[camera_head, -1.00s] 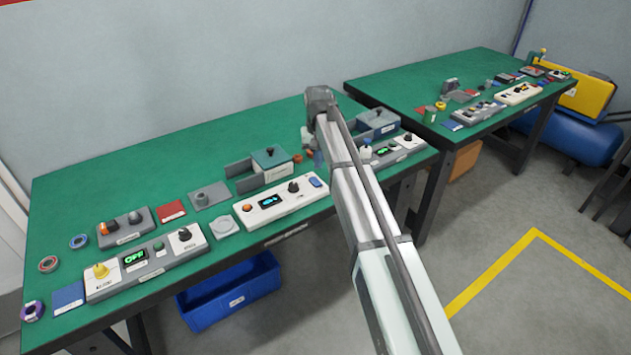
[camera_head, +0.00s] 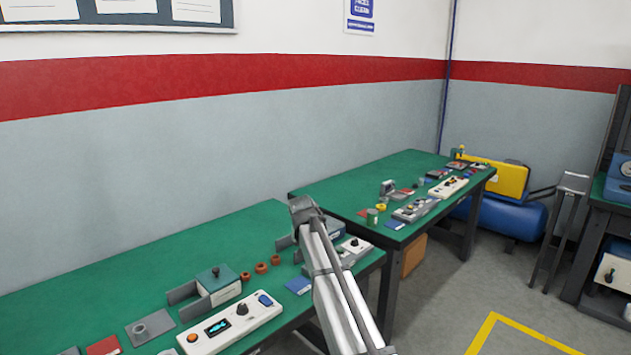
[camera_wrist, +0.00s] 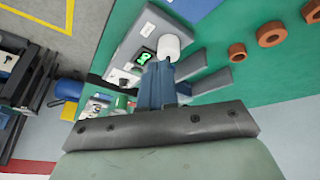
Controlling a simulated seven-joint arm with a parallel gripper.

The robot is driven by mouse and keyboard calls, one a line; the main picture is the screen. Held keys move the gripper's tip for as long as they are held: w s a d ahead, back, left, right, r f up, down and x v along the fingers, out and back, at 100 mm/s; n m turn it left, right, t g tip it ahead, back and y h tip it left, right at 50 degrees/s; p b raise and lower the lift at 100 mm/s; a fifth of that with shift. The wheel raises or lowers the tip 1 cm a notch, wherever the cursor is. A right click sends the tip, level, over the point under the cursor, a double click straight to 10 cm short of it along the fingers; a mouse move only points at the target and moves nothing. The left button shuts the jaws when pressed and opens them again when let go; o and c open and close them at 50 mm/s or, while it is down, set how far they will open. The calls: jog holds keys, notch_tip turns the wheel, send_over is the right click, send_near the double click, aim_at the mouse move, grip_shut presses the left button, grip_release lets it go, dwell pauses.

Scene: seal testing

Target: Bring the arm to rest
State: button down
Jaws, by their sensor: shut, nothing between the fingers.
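My arm (camera_head: 335,280) rises from the bottom of the head view, and its bent upper end stands in front of the near bench's right end. It hides part of the devices there. My gripper (camera_wrist: 162,68) shows in the wrist view as blue fingers held together with nothing seen between them. In that view the fingers overlap a grey device with a lit green display (camera_wrist: 146,57) and a white round knob (camera_wrist: 169,47). I cannot tell how far the fingertips are from them. The fingers are not clearly visible in the head view.
The near green bench (camera_head: 130,270) carries a white control box (camera_head: 228,325), a green-topped grey fixture (camera_head: 213,283), several brown rings (camera_head: 261,268) and a blue pad (camera_head: 298,285). A second bench (camera_head: 330,190) stands behind to the right. Open floor (camera_head: 450,300) lies at the right.

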jog(key=d+f+m+h, duration=0.1)
jog(key=d+f, duration=1)
jog(key=d, duration=0.1)
jog(key=s+d+f+g, duration=0.2)
jog(key=s+d+f, duration=0.1)
jog(key=s+f, duration=0.65)
jog(key=s+d+f+g, duration=0.1)
jog(key=s+d+f, duration=0.35)
jog(key=f, duration=0.85)
jog(key=s+f+g, duration=0.3)
jog(key=s+f, duration=0.6)
jog(key=s, duration=0.5)
jog(key=s+f+g+y, duration=0.1)
jog(key=s+f+g, duration=0.2)
jog(key=s, duration=1.5)
jog(key=s+f+g+y, duration=0.1)
jog(key=s+f, duration=0.6)
jog(key=s, duration=1.1)
jog(key=shift+s+a+n+g+y, duration=0.3)
jog(key=shift+s+a+g, duration=0.1)
jog(key=shift+g, duration=0.5)
